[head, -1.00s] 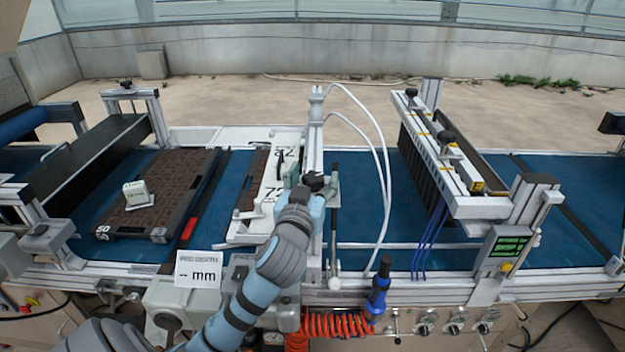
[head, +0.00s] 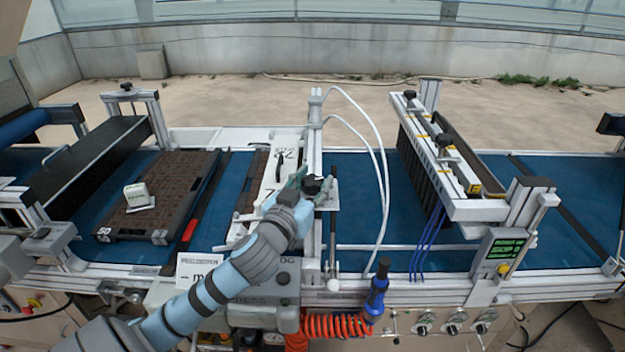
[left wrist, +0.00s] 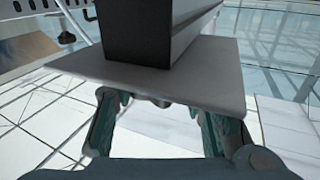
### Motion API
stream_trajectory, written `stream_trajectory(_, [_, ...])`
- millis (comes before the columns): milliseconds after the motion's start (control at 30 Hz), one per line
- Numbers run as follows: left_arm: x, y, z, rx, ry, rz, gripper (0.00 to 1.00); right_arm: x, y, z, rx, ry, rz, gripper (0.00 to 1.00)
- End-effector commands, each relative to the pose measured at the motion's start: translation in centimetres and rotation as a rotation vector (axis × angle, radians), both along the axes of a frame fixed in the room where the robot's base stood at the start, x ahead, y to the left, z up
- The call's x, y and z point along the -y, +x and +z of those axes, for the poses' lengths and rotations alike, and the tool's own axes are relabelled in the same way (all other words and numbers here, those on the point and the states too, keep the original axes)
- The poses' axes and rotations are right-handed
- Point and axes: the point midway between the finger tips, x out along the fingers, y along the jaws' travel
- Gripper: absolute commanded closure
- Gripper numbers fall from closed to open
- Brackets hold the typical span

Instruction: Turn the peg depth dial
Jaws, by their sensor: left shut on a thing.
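The peg depth dial (head: 313,184) shows as a small black knob on the upright of the white press at mid-bench. My left gripper (head: 311,187) is at the dial, its greenish fingers on either side of it, shut on it. In the left wrist view, the two fingers (left wrist: 160,128) reach up under a grey plate that carries a dark block. The grip itself is mostly hidden there. The peg depth sign (head: 193,266) is partly covered by my left arm, so its reading cannot be made out.
A brown cell tray (head: 161,238) lies on the blue belt at left with a small white block (head: 136,194) on it. White hoses (head: 384,190) arch right of the press. A blue tool (head: 378,290) with an orange coil stands at the front edge.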

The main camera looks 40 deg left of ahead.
Motion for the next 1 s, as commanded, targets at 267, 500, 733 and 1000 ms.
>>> stream_trajectory(267, [0.0, 0.0, 0.0, 0.001, 0.000, 0.002, 0.44, 0.0, 0.0, -0.1, 0.000, 0.000, 0.000, 0.22])
stream_trajectory(500, [0.1, 0.1, 0.0, 0.002, 0.001, 0.001, 0.40, 0.0, 0.0, -0.1, 0.000, 0.000, 0.000, 0.22])
stream_trajectory(733, [0.6, -2.0, -0.1, -0.001, 0.005, 0.000, 0.40, 0.1, 0.0, -0.1, 0.000, -0.002, 0.000, 0.22])
stream_trajectory(1000, [1.8, -7.0, -0.1, -0.001, 0.002, 0.000, 0.40, 0.0, 0.0, -0.1, 0.000, -0.001, 0.000, 0.22])
